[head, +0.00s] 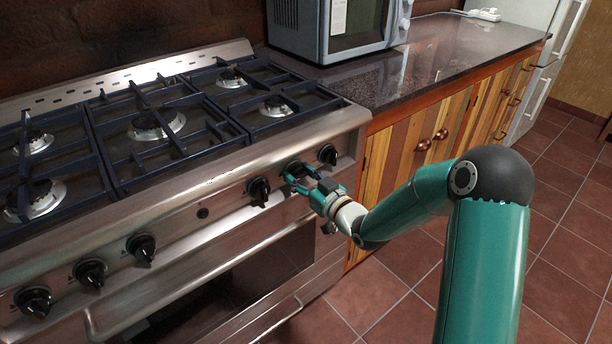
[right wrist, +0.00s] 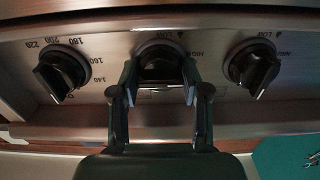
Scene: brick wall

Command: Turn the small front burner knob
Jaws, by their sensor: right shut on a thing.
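The knob in my right gripper's jaws is black, with LOW and HIGH marks on the plate around it, and shows in the right wrist view (right wrist: 160,66). In the head view it sits on the stove's front panel, second knob from the right end, largely covered by my right gripper (head: 303,179). In the right wrist view my right gripper (right wrist: 160,85) has one finger on each side of this knob and is shut on it. The knob's exact turn angle is hard to tell. My left gripper is not in view.
More knobs line the panel further left. The oven handle bar runs below. A microwave (head: 300,30) stands on the counter (head: 440,62). Floor is open at right.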

